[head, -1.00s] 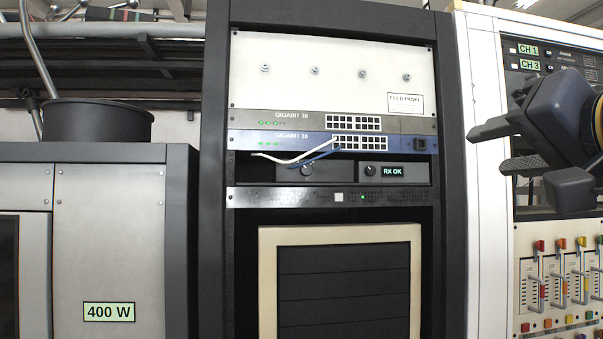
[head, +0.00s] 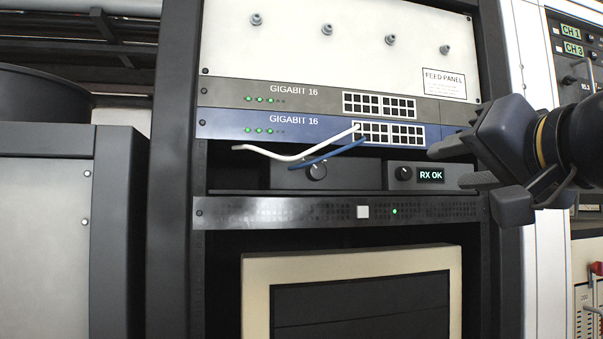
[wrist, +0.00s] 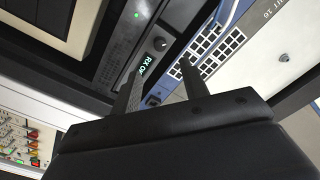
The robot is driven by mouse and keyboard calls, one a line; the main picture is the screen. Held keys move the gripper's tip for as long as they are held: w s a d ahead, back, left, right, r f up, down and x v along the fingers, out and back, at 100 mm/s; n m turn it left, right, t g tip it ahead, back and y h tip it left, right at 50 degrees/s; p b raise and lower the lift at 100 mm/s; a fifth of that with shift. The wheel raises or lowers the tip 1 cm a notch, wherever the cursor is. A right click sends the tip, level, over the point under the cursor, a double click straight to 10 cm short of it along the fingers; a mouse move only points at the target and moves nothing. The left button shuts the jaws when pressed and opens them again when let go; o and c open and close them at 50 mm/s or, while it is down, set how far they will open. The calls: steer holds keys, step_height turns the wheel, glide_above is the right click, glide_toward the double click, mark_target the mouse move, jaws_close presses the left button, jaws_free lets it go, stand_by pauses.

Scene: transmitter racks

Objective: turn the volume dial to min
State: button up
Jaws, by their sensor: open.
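Two dials show in the rack bay under the blue switch; no volume label is readable on either. The larger dial (head: 316,171), with tick marks around it, sits on a dark box at the left. A smaller knob (head: 404,174) sits left of a lit "RX OK" display (head: 431,175); it also shows in the wrist view (wrist: 160,44). My gripper (head: 447,167) is open and empty, right of both dials and in front of the rack's right side. In the wrist view its fingers (wrist: 160,70) stand apart near the display. The larger dial is not clear there.
A white cable (head: 285,155) and a blue cable (head: 325,157) hang from the blue switch (head: 300,127), passing close above the larger dial. A vented panel (head: 270,212) with a white button lies below. A dark cabinet (head: 120,220) stands at left.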

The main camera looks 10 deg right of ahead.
mark_target(407, 174)
steer(key=shift+w+a+p, duration=0.2)
steer(key=shift+w+p, duration=1.2)
steer(key=shift+w, duration=3.5)
steer(key=shift+c, duration=0.4)
